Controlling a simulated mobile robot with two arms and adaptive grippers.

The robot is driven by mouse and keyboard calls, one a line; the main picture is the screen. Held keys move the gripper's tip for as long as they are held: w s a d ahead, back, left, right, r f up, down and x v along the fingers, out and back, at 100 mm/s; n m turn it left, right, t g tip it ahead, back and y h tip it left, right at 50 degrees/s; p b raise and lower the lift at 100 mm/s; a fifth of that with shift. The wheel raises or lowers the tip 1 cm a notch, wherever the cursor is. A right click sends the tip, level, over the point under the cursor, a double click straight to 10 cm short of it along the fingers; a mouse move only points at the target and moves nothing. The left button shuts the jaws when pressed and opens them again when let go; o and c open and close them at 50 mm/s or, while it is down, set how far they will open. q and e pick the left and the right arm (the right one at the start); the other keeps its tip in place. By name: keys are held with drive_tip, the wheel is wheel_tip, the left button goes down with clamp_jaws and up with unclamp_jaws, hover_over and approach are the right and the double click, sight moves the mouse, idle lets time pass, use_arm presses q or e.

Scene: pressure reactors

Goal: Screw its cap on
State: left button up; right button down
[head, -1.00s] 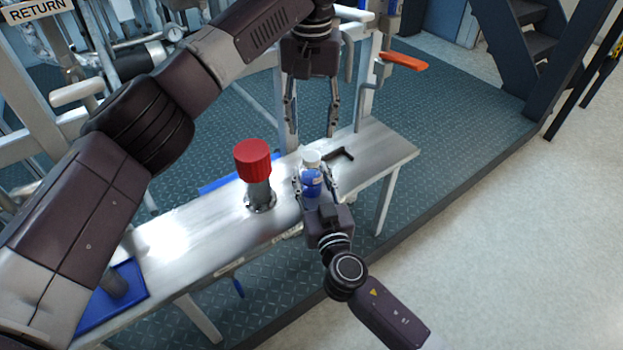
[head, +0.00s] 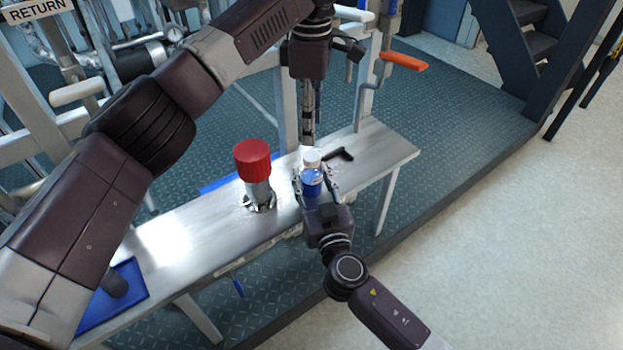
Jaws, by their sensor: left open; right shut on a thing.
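A small clear bottle with blue contents (head: 312,188) stands upright near the middle of the steel bench. A white cap (head: 312,156) sits at its top; I cannot tell how far it is threaded. My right gripper (head: 314,186) is shut on the bottle from the near side, a finger on each side of it. My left gripper (head: 308,142) points down just above and behind the cap in the picture. It is open and empty, with its fingers lined up one behind the other from this view.
A red-topped metal fitting (head: 252,160) stands left of the bottle on the steel bench (head: 190,235). A black angled tool (head: 340,155) lies to the right. A blue tray (head: 128,285) is at the bench's left end. An orange-handled lever (head: 404,61) is behind.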

sight(312, 155)
idle(0.3)
use_arm(q)
drive_tip(key=shift+f, duration=4)
